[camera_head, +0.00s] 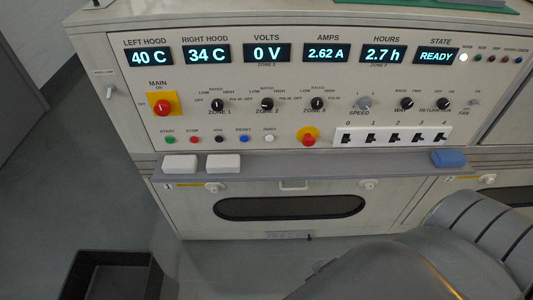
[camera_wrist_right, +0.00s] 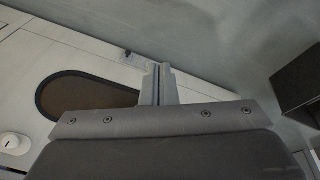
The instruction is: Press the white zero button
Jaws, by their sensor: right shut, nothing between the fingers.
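The white zero button (camera_head: 269,139) is a small round button at the right end of the button row on the panel, under the label ZERO. The blue reset button (camera_head: 244,139) is just left of it. My right gripper (camera_wrist_right: 160,68) shows in the right wrist view with its fingers together and nothing between them. It is in front of the lower cabinet front, apart from the buttons. In the head view only part of my arm (camera_head: 385,265) shows at the lower right. My left gripper is not in view.
A grey ledge (camera_head: 330,164) runs below the buttons, with two white blocks (camera_head: 180,163) (camera_head: 223,162) and a blue block (camera_head: 449,158) on it. A yellow-based red knob (camera_head: 308,137) is right of the zero button. A dark bin (camera_head: 112,275) stands on the floor at lower left.

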